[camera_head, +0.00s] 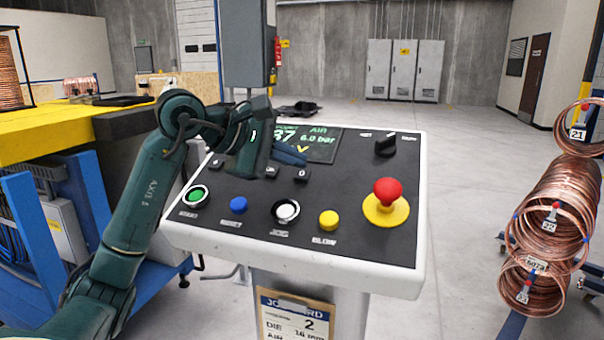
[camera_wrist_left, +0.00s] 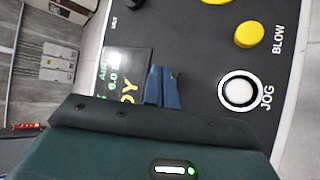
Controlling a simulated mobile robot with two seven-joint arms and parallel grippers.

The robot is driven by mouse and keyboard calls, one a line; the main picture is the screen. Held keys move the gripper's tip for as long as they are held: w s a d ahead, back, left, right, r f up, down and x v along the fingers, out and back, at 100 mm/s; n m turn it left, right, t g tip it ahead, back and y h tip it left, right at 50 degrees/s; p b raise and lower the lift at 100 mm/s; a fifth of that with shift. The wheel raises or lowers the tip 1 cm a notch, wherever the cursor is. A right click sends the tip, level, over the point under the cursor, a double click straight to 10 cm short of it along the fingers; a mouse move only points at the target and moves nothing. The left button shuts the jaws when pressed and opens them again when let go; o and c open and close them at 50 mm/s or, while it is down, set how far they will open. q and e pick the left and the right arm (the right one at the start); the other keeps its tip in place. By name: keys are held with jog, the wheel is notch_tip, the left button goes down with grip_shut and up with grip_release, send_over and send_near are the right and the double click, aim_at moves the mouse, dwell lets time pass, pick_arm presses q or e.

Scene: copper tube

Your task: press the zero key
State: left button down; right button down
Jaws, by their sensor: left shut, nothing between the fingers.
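The zero key (camera_head: 302,174), a small dark key with a light mark, sits on the sloped black control panel (camera_head: 340,215) just below the display (camera_head: 322,145). My left gripper (camera_head: 290,155) reaches in from the left, its blue fingers shut and empty. In the head view the fingertips lie just above and left of the zero key; whether they touch the panel I cannot tell. In the left wrist view the shut blue fingers (camera_wrist_left: 163,87) show over the panel beside the display, and I cannot make out the zero key. My right gripper is not in view.
Copper coils (camera_head: 560,210) stand at the right.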

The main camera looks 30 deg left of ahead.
pick_arm(q)
jog(key=shift+w+f+b, duration=0.15)
jog(key=shift+f+b, duration=0.2)
jog(key=shift+f, duration=0.05)
jog(key=shift+w+a+f+b, duration=0.1)
jog(key=shift+w+f+b, duration=0.05)
jog(key=shift+f+b, duration=0.25)
dwell(0.6)
jog(key=shift+r, duration=0.1)
dwell(0.3)
jog(key=shift+s+r+p, duration=0.3)
jog(key=shift+r+p, duration=0.25)
jog(key=shift+r, duration=0.15)
jog(key=r+p, duration=0.1)
jog(key=s+r+p, duration=0.1)
jog(key=r, duration=0.1)
jog(key=s+r, duration=0.1)
jog(key=shift+d+r+p, duration=0.3)
jog(key=shift+d+p, duration=0.05)
jog(key=shift+p, duration=0.05)
dwell(0.7)
